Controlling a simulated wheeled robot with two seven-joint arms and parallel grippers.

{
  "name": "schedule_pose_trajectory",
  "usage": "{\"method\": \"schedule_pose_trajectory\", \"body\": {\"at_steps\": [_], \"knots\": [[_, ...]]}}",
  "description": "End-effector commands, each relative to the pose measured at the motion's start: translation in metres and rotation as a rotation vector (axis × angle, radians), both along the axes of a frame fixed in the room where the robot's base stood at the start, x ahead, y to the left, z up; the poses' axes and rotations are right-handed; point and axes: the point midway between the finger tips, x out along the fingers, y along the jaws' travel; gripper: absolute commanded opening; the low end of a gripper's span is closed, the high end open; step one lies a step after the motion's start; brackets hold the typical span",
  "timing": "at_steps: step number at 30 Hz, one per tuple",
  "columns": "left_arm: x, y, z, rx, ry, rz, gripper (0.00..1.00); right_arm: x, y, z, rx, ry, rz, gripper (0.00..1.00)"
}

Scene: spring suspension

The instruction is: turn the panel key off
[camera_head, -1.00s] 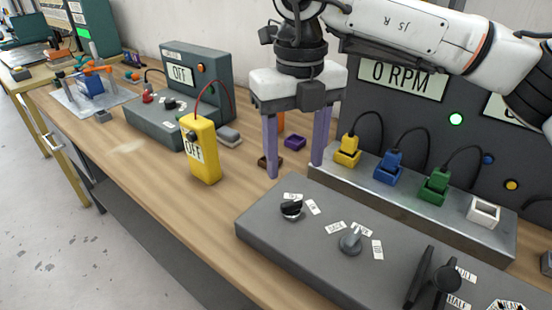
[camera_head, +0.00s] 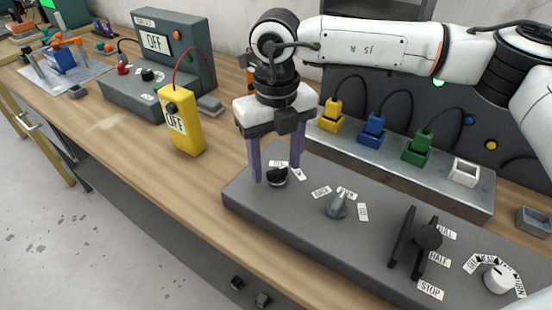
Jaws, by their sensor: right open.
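The panel key (camera_head: 277,178) is a small dark round switch with white labels behind it, at the left end of the grey control panel (camera_head: 300,215). One label beside it seems to read OFF; the other is partly hidden. My right gripper (camera_head: 276,170) points down at the key, with its two purple fingers apart. One finger is left of the key and the other is behind it to the right. I cannot tell whether either finger touches it. My left gripper is out of view.
On the same panel are a grey selector knob (camera_head: 337,205), a black lever (camera_head: 428,237) and a white dial (camera_head: 498,279). A socket strip (camera_head: 400,160) with coloured plugs stands behind.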

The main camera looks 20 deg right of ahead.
Motion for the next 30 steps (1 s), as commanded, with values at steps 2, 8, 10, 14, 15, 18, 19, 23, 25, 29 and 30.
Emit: {"method": "schedule_pose_trajectory", "body": {"at_steps": [2, 8, 10, 14, 15, 18, 19, 23, 25, 29, 30], "knots": [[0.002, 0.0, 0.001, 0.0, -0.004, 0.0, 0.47, 0.0, 0.0, 0.0, 0.0, 0.0, 0.0, 0.55], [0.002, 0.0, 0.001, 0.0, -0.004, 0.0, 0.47, 0.0, 0.0, 0.0, 0.0, 0.0, 0.0, 0.31], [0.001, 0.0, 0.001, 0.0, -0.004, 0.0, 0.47, 0.0, 0.0, 0.0, 0.0, 0.0, 0.0, 0.19], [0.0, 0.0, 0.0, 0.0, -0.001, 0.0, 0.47, 0.0, 0.0, 0.0, 0.0, 0.0, 0.001, 0.13], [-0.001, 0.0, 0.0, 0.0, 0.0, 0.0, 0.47, 0.0, 0.0, 0.0, 0.0, 0.0, 0.003, 0.14], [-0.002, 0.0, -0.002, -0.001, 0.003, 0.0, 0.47, 0.0, 0.0, 0.0, 0.0, 0.0, 0.016, 0.14], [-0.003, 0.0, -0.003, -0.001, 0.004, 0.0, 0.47, 0.0, 0.0, 0.0, 0.0, 0.0, 0.023, 0.14], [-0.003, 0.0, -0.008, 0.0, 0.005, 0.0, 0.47, 0.0, 0.001, -0.001, 0.001, -0.001, 0.073, 0.14], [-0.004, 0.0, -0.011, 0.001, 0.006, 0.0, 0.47, 0.0, 0.001, -0.001, 0.0, -0.001, 0.112, 0.14], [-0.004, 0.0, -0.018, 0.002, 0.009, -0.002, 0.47, 0.0, 0.002, -0.002, 0.001, -0.002, 0.209, 0.14], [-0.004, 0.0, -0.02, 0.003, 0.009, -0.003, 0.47, 0.0, 0.002, -0.002, 0.0, -0.002, 0.243, 0.14]]}}
